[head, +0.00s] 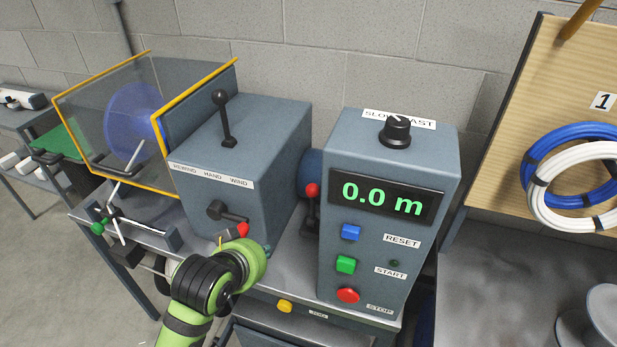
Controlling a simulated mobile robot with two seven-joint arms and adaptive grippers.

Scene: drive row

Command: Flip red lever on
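The red lever (312,190) has a round red knob on a short dark stem. It stands upright between the grey-blue machine box (240,160) and the control panel (360,275). My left gripper (236,238) is in front of the box, to the left of and lower than the red lever, apart from it. My green and black wrist hides most of the gripper, so its fingers are not clear. A small red piece shows near it, beside a black handle (228,212); I cannot tell what it belongs to. My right gripper is not in view.
The panel display (386,198) reads 0.0 m, above blue, green and red buttons. A black-knobbed lever (224,120) stands on the box. A yellow-edged clear guard (105,110) covers a blue reel at left. Blue and white coils (575,205) hang at right.

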